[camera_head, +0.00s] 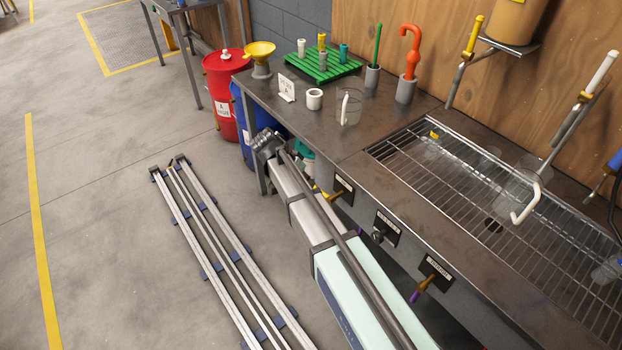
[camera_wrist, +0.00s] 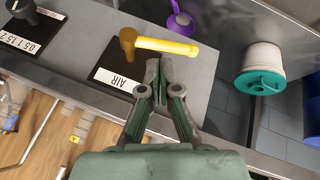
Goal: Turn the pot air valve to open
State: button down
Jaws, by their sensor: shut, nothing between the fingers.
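The air valve has a brass body (camera_wrist: 128,42) and a yellow lever (camera_wrist: 168,47) on the counter's front panel. Its AIR label (camera_wrist: 118,80) reads upside down in the wrist view. The lever points right there, roughly along the panel. My gripper (camera_wrist: 159,66) is shut and empty, with its fingertips just beside the lever. I cannot tell whether they touch it. In the head view the yellow lever (camera_head: 331,196) is partly hidden behind my arm, next to its label (camera_head: 344,188). My gripper is hidden there.
A black knob (camera_head: 378,236) and a purple-handled valve (camera_head: 417,293) sit farther along the panel. A white pot with a teal lid (camera_wrist: 262,84) stands nearby. A red drum (camera_head: 226,105) stands beyond the counter. The floor at left is mostly clear beside the rails.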

notch_tip(320, 180, up, 7)
jog(key=w+a+m, duration=0.2)
jog(key=w+a, duration=0.1)
jog(key=shift+t+h, duration=0.4)
jog(key=p+x, duration=0.2)
jog(key=x, duration=0.2)
jog(key=p+x, duration=0.2)
jog(key=x, duration=0.3)
jog(key=shift+s+d, duration=0.2)
jog(key=shift+s+f+p, duration=0.2)
jog(key=shift+f+p, duration=0.1)
jog(key=shift+f, duration=0.25)
jog(key=shift+s+f+p, duration=0.2)
jog(key=shift+f+p, duration=0.05)
jog(key=shift+f, duration=0.25)
jog(key=shift+s+f+p, duration=0.25)
jog(key=shift+f+p, duration=0.05)
jog(key=shift+f, duration=0.75)
jog(key=shift+f, duration=0.1)
jog(key=shift+w+f+b, duration=0.1)
jog(key=shift+f+b, duration=0.05)
jog(key=shift+b, duration=0.2)
